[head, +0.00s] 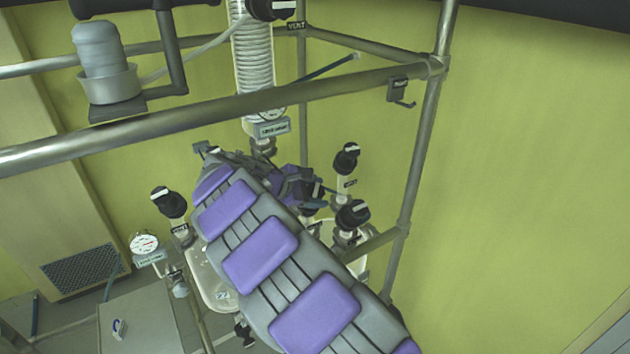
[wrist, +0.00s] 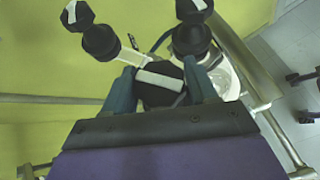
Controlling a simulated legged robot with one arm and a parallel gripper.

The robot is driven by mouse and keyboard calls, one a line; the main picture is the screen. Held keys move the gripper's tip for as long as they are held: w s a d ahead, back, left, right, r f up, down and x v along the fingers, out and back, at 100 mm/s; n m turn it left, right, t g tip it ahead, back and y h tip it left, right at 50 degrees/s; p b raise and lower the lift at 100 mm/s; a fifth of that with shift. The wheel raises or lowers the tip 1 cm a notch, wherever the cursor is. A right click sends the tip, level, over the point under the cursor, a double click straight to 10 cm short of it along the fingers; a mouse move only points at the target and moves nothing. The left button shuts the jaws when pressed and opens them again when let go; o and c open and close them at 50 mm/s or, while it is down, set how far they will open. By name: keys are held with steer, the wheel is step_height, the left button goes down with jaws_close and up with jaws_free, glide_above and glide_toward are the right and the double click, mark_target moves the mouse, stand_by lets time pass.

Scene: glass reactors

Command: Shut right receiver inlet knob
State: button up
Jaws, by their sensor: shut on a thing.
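In the wrist view, my gripper (wrist: 162,88) is shut on a black knob (wrist: 158,96) with a white bar on its top. The bar runs nearly crosswise between the two fingers, tilted slightly down to the right. In the head view, my gripper (head: 318,190) is at the right receiver's cluster of knobs, and my arm covers much of the receiver. The held knob (head: 310,211) shows only in part there, behind the gripper. No readable label shows on it, so I cannot confirm that it is the inlet knob.
Black knobs stand close by on the right, one upper (head: 346,160) and one lower (head: 352,214). Another knob (head: 168,203) and a gauge (head: 144,242) are at the left. A metal frame rail (head: 230,112) crosses above my arm. A coiled glass column (head: 253,60) hangs behind.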

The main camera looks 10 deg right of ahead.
steer(key=m+g+y+p, duration=0.1)
steer(key=m+g+p, duration=0.1)
steer(key=m+g, duration=0.1)
steer(key=shift+g+p, duration=0.3)
steer(key=shift+p, duration=0.1)
steer(key=shift+m+y, duration=0.3)
steer(key=shift+m, duration=0.1)
steer(key=o, duration=1)
steer(key=shift+c, duration=0.2)
steer(key=shift+a, duration=0.15)
steer(key=v, duration=0.7)
steer(key=shift+w+a, duration=0.15)
steer(key=shift+a, duration=0.05)
